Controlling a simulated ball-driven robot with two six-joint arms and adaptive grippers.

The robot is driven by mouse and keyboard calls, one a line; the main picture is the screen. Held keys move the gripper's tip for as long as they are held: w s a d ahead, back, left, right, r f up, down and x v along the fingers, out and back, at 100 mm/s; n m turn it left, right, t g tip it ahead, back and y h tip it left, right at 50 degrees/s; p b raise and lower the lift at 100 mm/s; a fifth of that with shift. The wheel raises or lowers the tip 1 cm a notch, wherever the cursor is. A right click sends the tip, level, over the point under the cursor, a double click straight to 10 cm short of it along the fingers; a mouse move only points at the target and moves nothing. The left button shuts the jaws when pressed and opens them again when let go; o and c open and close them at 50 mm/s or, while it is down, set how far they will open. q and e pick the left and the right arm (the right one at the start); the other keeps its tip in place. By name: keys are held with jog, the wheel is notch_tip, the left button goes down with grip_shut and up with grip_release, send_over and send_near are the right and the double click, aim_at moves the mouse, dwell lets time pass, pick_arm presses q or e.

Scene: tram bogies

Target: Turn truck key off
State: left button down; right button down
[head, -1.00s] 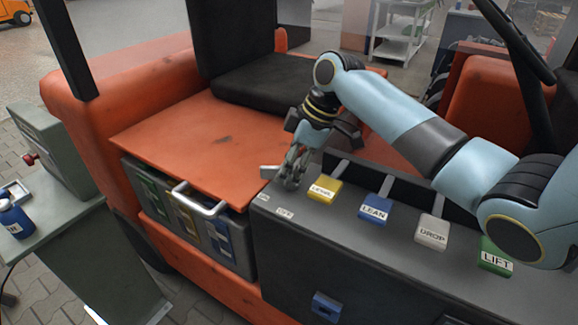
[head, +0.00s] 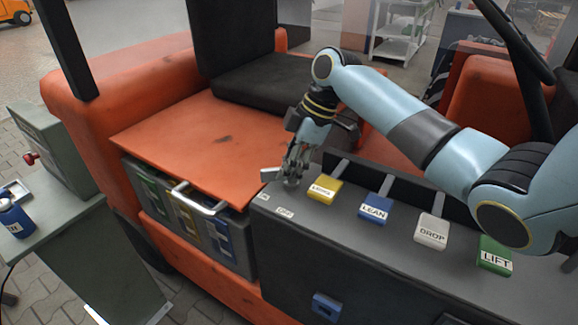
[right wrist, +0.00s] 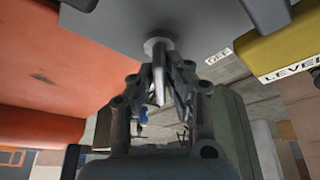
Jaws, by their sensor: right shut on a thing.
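The truck key (right wrist: 158,52) shows in the right wrist view as a grey metal piece with a round collar at the dark console (head: 262,215). My right gripper (head: 290,178) is shut on it at the console's left end, beside the yellow lever. In the right wrist view the fingers (right wrist: 160,85) close around the key's shank. A small white OFF label (right wrist: 218,57) lies to the right of the key there. In the head view the fingers hide most of the key, so I cannot tell its turn angle. My left gripper is not in view.
Yellow (head: 325,190), blue LEAN (head: 374,209), white DROP (head: 431,231) and green LIFT (head: 495,254) levers line the console to the right. The black seat (head: 265,85) stands behind.

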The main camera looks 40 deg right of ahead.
jog(key=n, duration=0.2)
jog(key=n+g+b, duration=0.1)
jog(key=n, duration=0.1)
jog(key=shift+g+y, duration=0.3)
jog(key=shift+s+n+g+b, duration=0.15)
jog(key=shift+n+g+b, duration=0.75)
jog(key=shift+n, duration=1.8)
jog(key=c, duration=1.4)
grip_release()
jog(key=shift+o, duration=0.2)
jog(key=shift+r, duration=0.1)
jog(key=d+r, duration=0.1)
jog(key=w+d+r, duration=0.1)
jog(key=shift+d+r, duration=0.2)
jog(key=shift+r, duration=0.15)
jog(key=w+d, duration=0.4)
jog(key=d, duration=0.5)
jog(key=shift+d, duration=0.35)
